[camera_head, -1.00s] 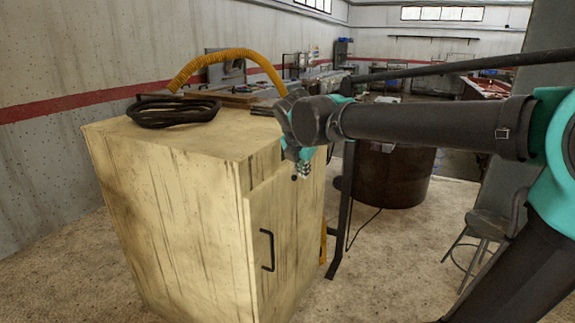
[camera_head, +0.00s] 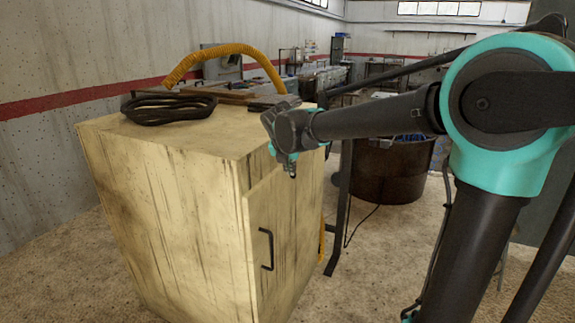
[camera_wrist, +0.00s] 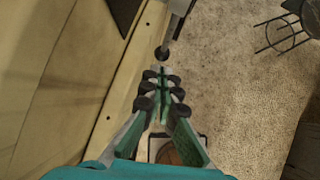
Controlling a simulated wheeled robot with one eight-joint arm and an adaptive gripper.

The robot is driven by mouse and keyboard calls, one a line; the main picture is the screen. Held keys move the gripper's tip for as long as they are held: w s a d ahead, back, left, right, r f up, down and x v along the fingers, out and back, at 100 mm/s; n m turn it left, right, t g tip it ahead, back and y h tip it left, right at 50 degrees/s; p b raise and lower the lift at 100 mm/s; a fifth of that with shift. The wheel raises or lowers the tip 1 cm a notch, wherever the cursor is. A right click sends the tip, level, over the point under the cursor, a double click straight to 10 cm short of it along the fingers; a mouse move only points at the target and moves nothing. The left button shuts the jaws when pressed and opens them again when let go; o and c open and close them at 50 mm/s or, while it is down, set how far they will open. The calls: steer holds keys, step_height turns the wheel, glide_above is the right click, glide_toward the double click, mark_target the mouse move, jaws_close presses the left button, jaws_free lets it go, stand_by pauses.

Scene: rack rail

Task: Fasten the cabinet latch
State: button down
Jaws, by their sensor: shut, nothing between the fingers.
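The cabinet (camera_head: 165,215) is pale, stained wood, with a black bar handle (camera_head: 267,250) on its front door (camera_head: 287,235). I cannot tell whether the door is fully closed. My gripper (camera_head: 291,174) is at the top of the door, partly hidden by its own wrist. In the wrist view my gripper (camera_wrist: 163,74) is shut and empty, its green-padded fingers together. A grey metal lever with a black round knob (camera_wrist: 162,53), which looks like the latch, lies just beyond the fingertips. I cannot tell whether they touch. The latch is not clear in the head view.
A coiled black cable (camera_head: 168,108) and a yellow hose (camera_head: 225,50) are on the cabinet top. A brown drum (camera_head: 388,172) stands behind at the right. A stool (camera_wrist: 283,32) shows in the wrist view. The floor right of the cabinet is mostly open.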

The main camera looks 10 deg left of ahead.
steer(key=shift+w+d+f, duration=0.1)
steer(key=shift+w+f, duration=0.05)
steer(key=shift+w, duration=0.45)
steer(key=shift+w+d+f, duration=0.1)
steer(key=shift+w, duration=0.5)
steer(key=shift+w, duration=0.1)
steer(key=shift+w+d+f, duration=0.2)
steer(key=shift+w+f, duration=0.2)
steer(key=shift+s, duration=0.1)
